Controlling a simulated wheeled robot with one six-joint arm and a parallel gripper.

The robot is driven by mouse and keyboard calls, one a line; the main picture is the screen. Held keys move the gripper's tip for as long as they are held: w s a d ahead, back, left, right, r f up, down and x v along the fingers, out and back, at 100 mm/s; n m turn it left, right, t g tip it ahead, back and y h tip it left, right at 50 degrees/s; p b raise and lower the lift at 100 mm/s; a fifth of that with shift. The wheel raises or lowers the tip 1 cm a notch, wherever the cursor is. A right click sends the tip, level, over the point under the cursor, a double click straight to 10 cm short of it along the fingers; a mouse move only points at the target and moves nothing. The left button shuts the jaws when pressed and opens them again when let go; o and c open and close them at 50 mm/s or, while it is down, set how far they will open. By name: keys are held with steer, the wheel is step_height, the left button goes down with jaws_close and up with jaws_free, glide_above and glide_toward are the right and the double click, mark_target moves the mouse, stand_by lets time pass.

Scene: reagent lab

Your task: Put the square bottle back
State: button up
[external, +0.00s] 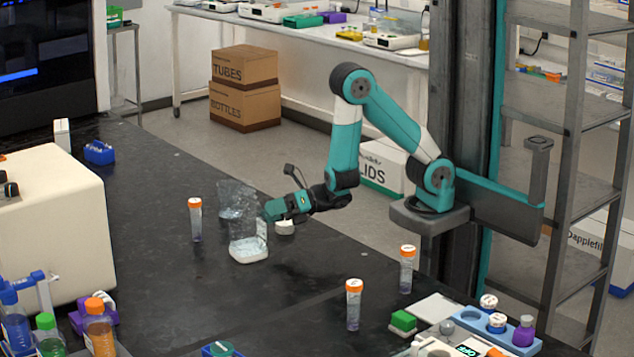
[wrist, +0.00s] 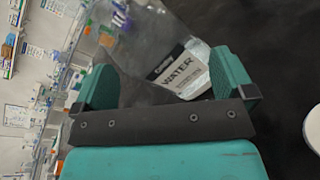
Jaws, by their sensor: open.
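The square bottle (external: 248,243) is clear, with a white label on its right side, and stands upright on the dark bench. My gripper (external: 268,210) is just to its right and overlaps its upper part. In the wrist view my gripper (wrist: 165,82) has its teal fingers spread wide. The bottle's label (wrist: 180,74), reading WATER, shows between them, nearer the right finger. The bottle's clear walls are hard to make out, and I cannot tell whether a finger touches it.
A clear vessel (external: 234,196) stands right behind the bottle. A white round cap-like thing (external: 284,227) lies to the right. An orange-capped tube (external: 195,219) stands to the left; two more (external: 354,304) (external: 407,268) stand front right. The bench between is mostly clear.

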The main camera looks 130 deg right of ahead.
steer(key=s+a+r+m+g+y, duration=0.1)
steer(key=s+a+m+g+y, duration=0.15)
steer(key=a+m, duration=0.55)
steer(key=s+a+r+m+g+y, duration=0.1)
steer(key=a+m+g+y, duration=0.25)
steer(key=a+m, duration=0.4)
steer(key=s+a+r+m+g+y, duration=0.1)
steer(key=s+a+r+g, duration=0.2)
steer(key=s+a, duration=0.5)
steer(key=s+a+r+m+g+y, duration=0.1)
steer(key=s+a+r+g+y, duration=0.1)
steer(key=s+a+g, duration=0.4)
steer(key=s+a+r, duration=0.1)
steer(key=s+a, duration=0.1)
steer(key=s, duration=0.3)
steer(key=shift+s+r, duration=0.2)
steer(key=shift+s, duration=0.2)
